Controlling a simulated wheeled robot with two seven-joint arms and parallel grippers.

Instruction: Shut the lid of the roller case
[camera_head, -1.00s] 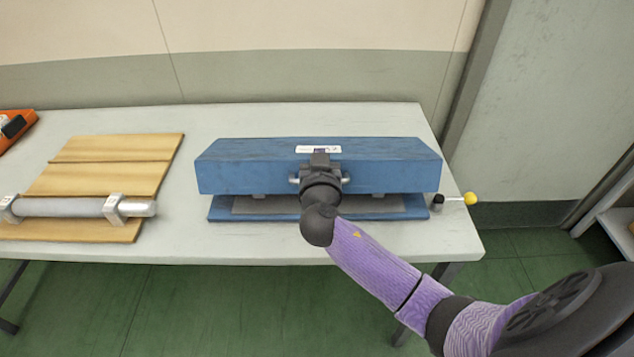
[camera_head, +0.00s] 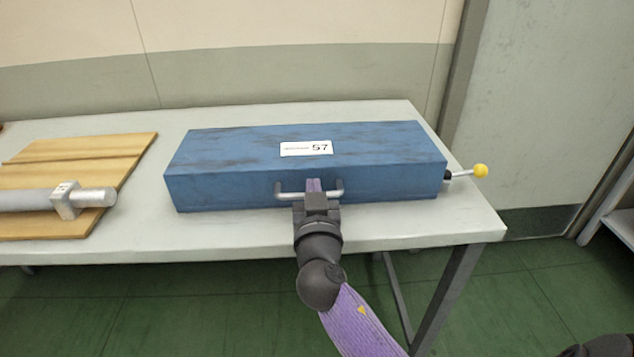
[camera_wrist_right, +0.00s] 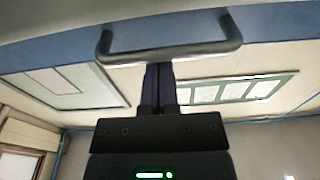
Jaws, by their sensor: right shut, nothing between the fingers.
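The blue roller case (camera_head: 240,164) sits on the pale table with its lid down; no gap shows along its front in the head view. A white label marked 57 (camera_head: 306,148) is on top. A grey bar handle (camera_head: 283,194) is on the front face and also shows in the right wrist view (camera_wrist_right: 168,50). My right gripper (camera_head: 314,186) is at the handle, its fingers shut together with nothing between them. In the right wrist view the fingertips (camera_wrist_right: 158,66) are just at the bar; whether they touch it I cannot tell. My left gripper is not in view.
A grey roller (camera_head: 28,199) in metal blocks lies on wooden boards (camera_head: 95,153) to the left. A yellow-knobbed lever (camera_head: 480,171) sticks out beside the case's right end. The white table (camera_head: 215,237) is clear in front of the case.

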